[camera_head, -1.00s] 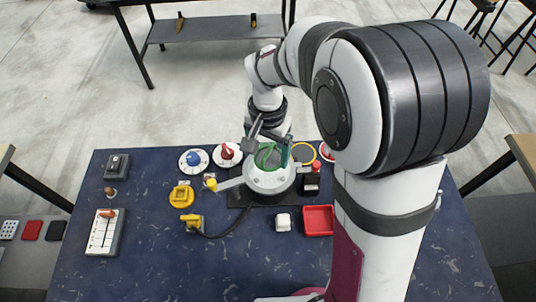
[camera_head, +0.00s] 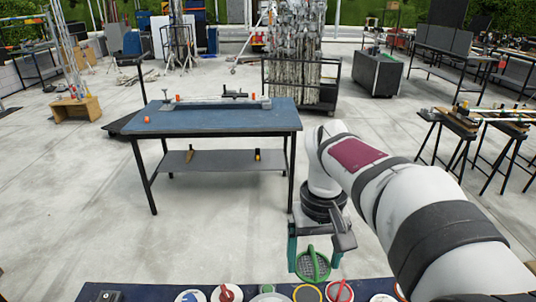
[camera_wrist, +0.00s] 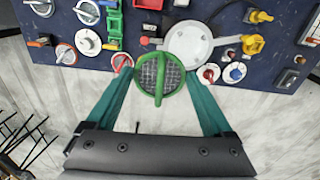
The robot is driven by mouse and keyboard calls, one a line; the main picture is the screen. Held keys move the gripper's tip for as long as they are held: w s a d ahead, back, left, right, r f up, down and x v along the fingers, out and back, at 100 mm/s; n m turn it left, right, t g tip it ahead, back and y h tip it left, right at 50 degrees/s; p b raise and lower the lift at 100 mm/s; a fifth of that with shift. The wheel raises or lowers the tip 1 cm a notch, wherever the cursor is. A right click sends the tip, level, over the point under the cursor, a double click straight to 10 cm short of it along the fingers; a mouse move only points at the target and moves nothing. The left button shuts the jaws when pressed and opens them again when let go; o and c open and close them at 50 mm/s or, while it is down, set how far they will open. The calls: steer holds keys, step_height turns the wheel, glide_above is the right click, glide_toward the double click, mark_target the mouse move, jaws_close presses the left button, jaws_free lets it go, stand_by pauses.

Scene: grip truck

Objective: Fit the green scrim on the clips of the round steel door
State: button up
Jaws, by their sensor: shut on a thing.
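The green scrim (camera_head: 313,265) is a round mesh disc in a green rim with a green bar across it. My gripper (camera_head: 315,250) is shut on it, and it hangs between the two teal fingers. The scrim (camera_wrist: 150,74) and my gripper (camera_wrist: 158,76) also show in the wrist view, with the workbench beyond them. The round steel door (camera_wrist: 190,42) is a pale grey disc on the workbench, just behind and right of the scrim in that view. The scrim covers part of its lower left edge. The door's clips are too small to tell.
The dark blue workbench (camera_head: 140,292) shows only its far edge in the head view. Another blue-topped table (camera_head: 215,120) stands beyond a clear floor.

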steer(key=a+f+n, duration=0.1)
steer(key=a+f, duration=0.1)
steer(key=f, duration=0.2)
steer(key=a+f+n, duration=0.2)
steer(key=f, duration=0.2)
steer(key=a+f+n, duration=0.2)
steer(key=a+f, duration=0.1)
steer(key=f, duration=0.2)
steer(key=shift+s, duration=0.1)
steer(key=shift+a+f, duration=0.1)
steer(key=shift+f, duration=1.3)
steer(key=shift+f, duration=0.7)
steer(key=shift+r, duration=2.15)
